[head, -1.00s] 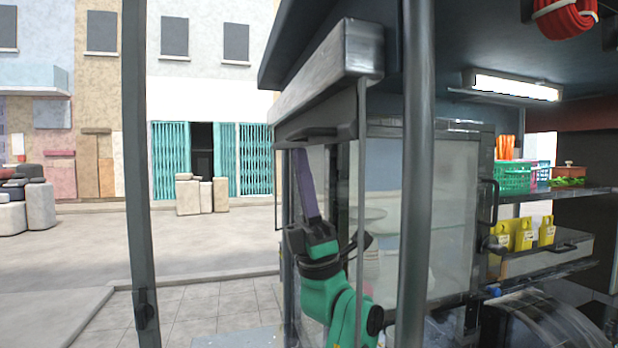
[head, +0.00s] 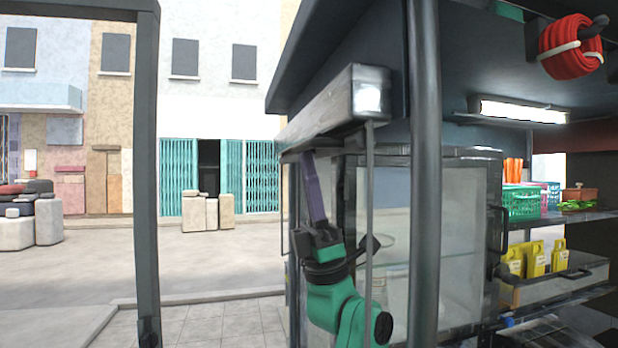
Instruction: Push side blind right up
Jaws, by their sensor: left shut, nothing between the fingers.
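A long weathered grey, box-shaped beam (head: 325,108) runs under the roof edge at the stall's side. It may be the rolled side blind, but I cannot tell for sure. My left gripper (head: 307,156) is purple and points upward on a green and black arm. It is shut and empty. Its tip is just below the dark underside of the beam. I cannot tell whether they touch. A thin upright rod partly covers the view beside my wrist. My right gripper is not in view.
A thick grey post (head: 425,200) stands right of my arm, and another post (head: 147,180) at left. A glass cabinet (head: 465,230) is behind. Shelves hold a green basket (head: 521,203) and yellow containers (head: 535,260). A red coil (head: 571,48) hangs top right. The street at left is open.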

